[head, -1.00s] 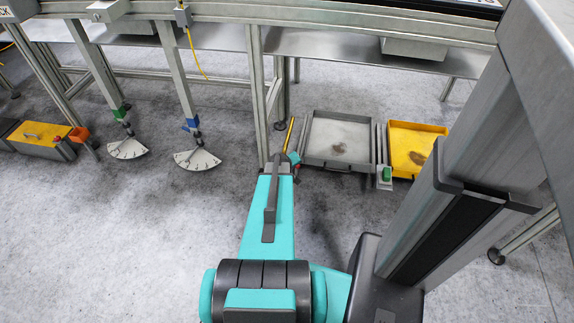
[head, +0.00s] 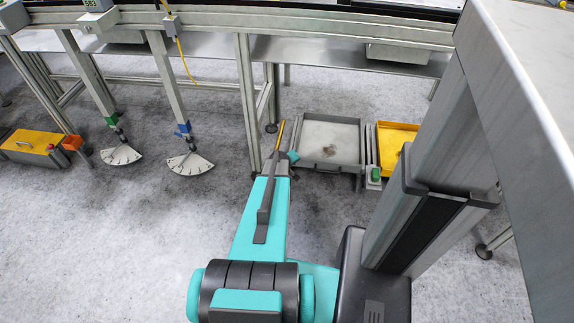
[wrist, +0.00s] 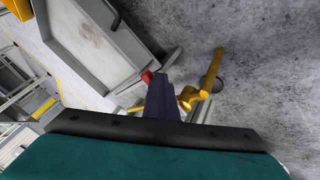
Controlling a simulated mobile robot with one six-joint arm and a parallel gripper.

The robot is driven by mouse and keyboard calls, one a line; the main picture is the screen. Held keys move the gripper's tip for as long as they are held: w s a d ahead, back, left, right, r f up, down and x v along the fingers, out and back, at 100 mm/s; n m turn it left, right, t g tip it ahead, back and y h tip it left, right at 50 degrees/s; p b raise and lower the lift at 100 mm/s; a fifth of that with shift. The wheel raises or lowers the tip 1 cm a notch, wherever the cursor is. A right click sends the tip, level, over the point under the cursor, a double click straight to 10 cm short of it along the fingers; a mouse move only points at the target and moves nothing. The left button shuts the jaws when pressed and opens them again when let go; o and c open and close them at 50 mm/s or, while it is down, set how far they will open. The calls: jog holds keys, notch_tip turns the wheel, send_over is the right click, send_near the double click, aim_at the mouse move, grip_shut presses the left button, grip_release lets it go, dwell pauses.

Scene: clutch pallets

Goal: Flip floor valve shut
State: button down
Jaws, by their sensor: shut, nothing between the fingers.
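The floor valve shows in the wrist view as a yellow lever (wrist: 211,70) with a round yellow hub, low over the grey floor. A thin yellow bar (head: 279,134), which looks like part of it, stands beyond the end of my arm in the head view. My gripper (wrist: 160,92) is shut and empty, its dark fingers just left of the hub in the wrist view. I cannot tell whether they touch the valve. A small red tip (wrist: 147,77) shows at the fingers' far end. In the head view my arm hides most of the gripper and the valve's base.
A grey tray (head: 327,166) and a yellow tray (head: 385,150) lie right of the valve. A metal frame leg (head: 248,105) stands close by on the left. Two dial plates (head: 190,165) (head: 121,155) and a yellow-topped box (head: 33,147) are farther left. Open floor lies at left front.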

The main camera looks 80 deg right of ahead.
jog(key=shift+s+d+r, duration=0.1)
jog(key=shift+s+d, duration=0.25)
jog(key=shift+d, duration=0.25)
jog(key=shift+a, duration=0.1)
jog(key=s+a+r, duration=0.4)
jog(key=a+r, duration=0.4)
jog(key=a, duration=0.1)
jog(key=shift+p, duration=0.35)
dwell(0.5)
dwell(0.5)
